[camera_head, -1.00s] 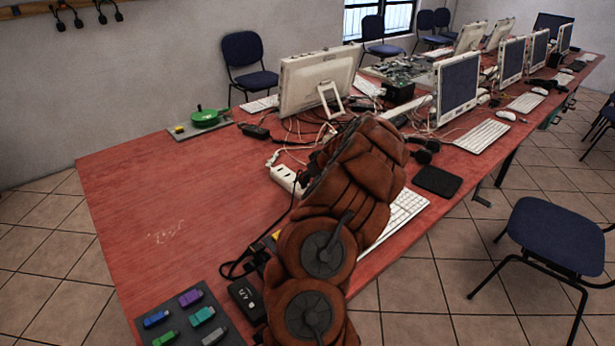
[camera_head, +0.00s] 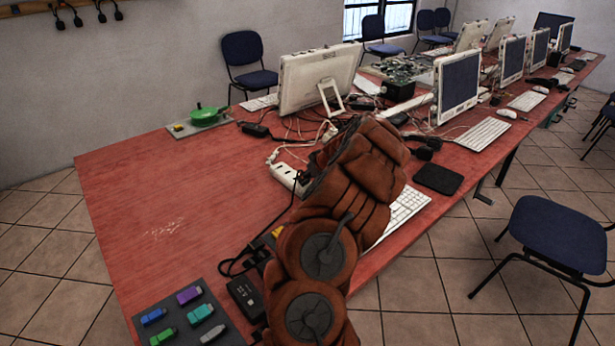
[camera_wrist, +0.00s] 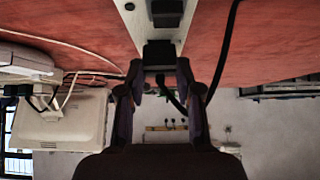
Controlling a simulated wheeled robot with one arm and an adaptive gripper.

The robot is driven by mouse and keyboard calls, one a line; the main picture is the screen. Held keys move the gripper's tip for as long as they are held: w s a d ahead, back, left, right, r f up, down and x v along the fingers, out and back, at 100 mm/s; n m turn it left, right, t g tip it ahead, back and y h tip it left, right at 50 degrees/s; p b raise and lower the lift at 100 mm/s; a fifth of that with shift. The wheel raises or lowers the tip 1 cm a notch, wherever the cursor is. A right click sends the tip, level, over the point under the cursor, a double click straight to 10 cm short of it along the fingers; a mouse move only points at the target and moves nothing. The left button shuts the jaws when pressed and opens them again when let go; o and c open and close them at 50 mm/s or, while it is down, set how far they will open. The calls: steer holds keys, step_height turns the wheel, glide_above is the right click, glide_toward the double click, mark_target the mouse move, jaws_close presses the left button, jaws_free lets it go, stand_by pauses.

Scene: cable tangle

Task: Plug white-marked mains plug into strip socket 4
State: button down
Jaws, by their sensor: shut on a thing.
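A white power strip (camera_head: 284,175) lies on the red table, partly hidden behind my arm in the head view. In the wrist view the strip (camera_wrist: 149,35) runs up from the gripper to the top edge. My gripper (camera_wrist: 160,72) is shut on a black plug (camera_wrist: 159,56), which overlaps the strip in that view. I cannot tell whether the plug is seated or above a socket. No white mark shows on it. Another black block (camera_wrist: 166,12) sits on the strip further up. My arm hides the gripper in the head view.
A black cable (camera_wrist: 220,55) curves beside the right finger. A black power box (camera_head: 245,298) and a mat with colored USB sticks (camera_head: 222,318) lie at the front. A monitor (camera_head: 315,78), tangled cables and a keyboard (camera_head: 405,206) are near the strip. The table's left side is clear.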

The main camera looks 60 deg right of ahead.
steer(key=shift+f+b, duration=0.35)
steer(key=shift+b, duration=0.05)
steer(key=c, duration=0.7)
jaws_free()
steer(key=v, duration=1.2)
steer(key=shift+s, duration=0.1)
